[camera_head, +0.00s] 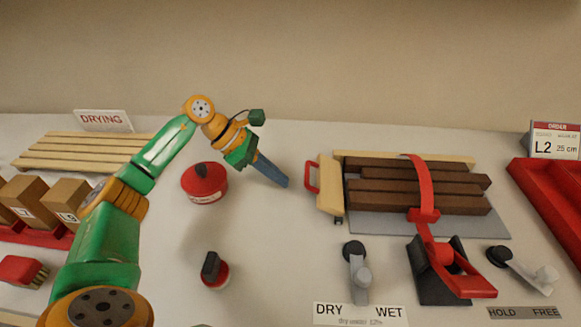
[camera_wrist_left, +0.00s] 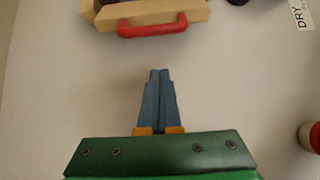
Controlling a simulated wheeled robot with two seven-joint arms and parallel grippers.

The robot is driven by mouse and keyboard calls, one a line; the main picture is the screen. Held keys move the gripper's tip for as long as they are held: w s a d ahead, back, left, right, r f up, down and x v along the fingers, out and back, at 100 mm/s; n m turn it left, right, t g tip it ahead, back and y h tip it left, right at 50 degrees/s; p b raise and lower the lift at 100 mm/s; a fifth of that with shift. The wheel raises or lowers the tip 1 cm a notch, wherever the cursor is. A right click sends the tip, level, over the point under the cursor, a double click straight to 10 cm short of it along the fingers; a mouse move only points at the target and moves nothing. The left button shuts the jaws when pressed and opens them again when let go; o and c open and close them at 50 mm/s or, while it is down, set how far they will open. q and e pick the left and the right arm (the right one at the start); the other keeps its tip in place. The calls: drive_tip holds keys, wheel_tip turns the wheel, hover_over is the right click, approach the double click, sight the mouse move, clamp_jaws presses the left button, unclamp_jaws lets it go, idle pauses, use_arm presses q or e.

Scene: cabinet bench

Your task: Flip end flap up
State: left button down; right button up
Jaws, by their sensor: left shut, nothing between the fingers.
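The end flap (camera_head: 329,190) is a pale wooden board with a red handle (camera_head: 311,176) on its left side. It stands at the left end of a rack of dark brown boards (camera_head: 420,186). In the left wrist view the flap (camera_wrist_left: 165,14) and its red handle (camera_wrist_left: 163,25) show at the top. My left gripper (camera_head: 285,183) is shut and empty, a little left of the handle and apart from it. In the left wrist view its closed blue fingers (camera_wrist_left: 159,73) point toward the handle with a gap between. My right gripper is out of view.
A red clamp (camera_head: 424,202) crosses the boards. A round red pot (camera_head: 204,182) stands left of my gripper, and a red-based knob (camera_head: 214,268) is nearer the front. A DRY/WET lever (camera_head: 357,270) is in front of the rack. Bare bench lies between the pot and rack.

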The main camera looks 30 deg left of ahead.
sight(323, 178)
use_arm(q)
drive_tip(key=shift+w+d+r+p, duration=0.25)
drive_tip(key=shift+d+r, duration=0.25)
drive_tip(key=shift+w+d+r+p, duration=0.25)
drive_tip(key=shift+d+r, duration=0.2)
drive_tip(key=shift+d, duration=0.05)
drive_tip(key=shift+w+d, duration=0.1)
drive_tip(key=shift+d, duration=0.2)
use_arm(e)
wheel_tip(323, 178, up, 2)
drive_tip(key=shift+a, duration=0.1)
